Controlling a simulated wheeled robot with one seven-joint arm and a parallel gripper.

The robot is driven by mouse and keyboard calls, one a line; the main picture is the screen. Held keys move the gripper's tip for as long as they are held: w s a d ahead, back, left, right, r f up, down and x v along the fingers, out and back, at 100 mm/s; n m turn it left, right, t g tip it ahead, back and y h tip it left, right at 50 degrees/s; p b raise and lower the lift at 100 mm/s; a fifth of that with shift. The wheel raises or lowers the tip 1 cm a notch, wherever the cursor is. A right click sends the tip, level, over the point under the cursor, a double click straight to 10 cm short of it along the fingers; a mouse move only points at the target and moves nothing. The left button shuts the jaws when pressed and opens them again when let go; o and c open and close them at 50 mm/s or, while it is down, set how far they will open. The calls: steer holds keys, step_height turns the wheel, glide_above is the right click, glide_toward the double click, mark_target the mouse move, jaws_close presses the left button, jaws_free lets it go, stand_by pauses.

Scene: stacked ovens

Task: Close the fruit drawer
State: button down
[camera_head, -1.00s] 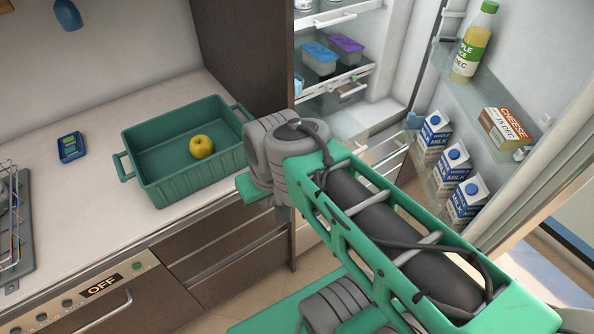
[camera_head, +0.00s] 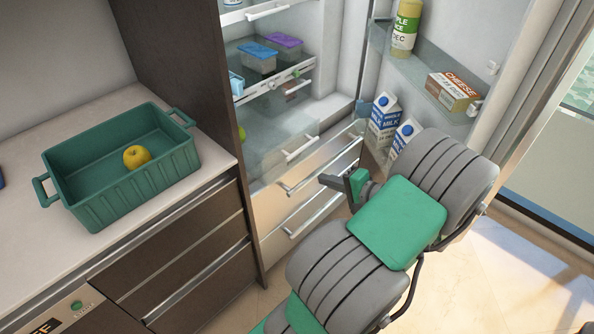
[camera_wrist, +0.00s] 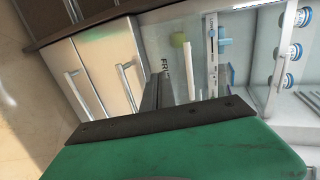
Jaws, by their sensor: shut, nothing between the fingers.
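The fruit drawer (camera_head: 272,152) is a clear bin low in the open fridge, with a white handle (camera_head: 299,148). It appears pulled out partway; how far is hard to tell. A green fruit (camera_head: 241,132) shows at its left side. In the wrist view, the drawer front with partly hidden lettering starting "FR" (camera_wrist: 164,66) lies just beyond my fingers, and its pale handle (camera_wrist: 189,70) is to their right. My gripper (camera_head: 326,181) is shut and empty, in front and to the right of the drawer. Its dark fingers also show in the wrist view (camera_wrist: 157,80).
Steel drawers (camera_head: 318,190) with bar handles lie below. The open fridge door (camera_head: 460,100) on the right holds milk cartons (camera_head: 384,115), a cheese box (camera_head: 453,90) and a juice bottle (camera_head: 405,28). A green basket (camera_head: 120,190) with a yellow apple (camera_head: 136,156) stands on the left counter.

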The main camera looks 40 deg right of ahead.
glide_toward(297, 164)
steer(key=w+a+r, duration=0.2)
steer(key=w+a, duration=0.2)
steer(key=w, duration=0.2)
steer(key=shift+a+f+p, duration=0.1)
steer(key=shift+f+p, duration=0.05)
steer(key=shift+p, duration=0.25)
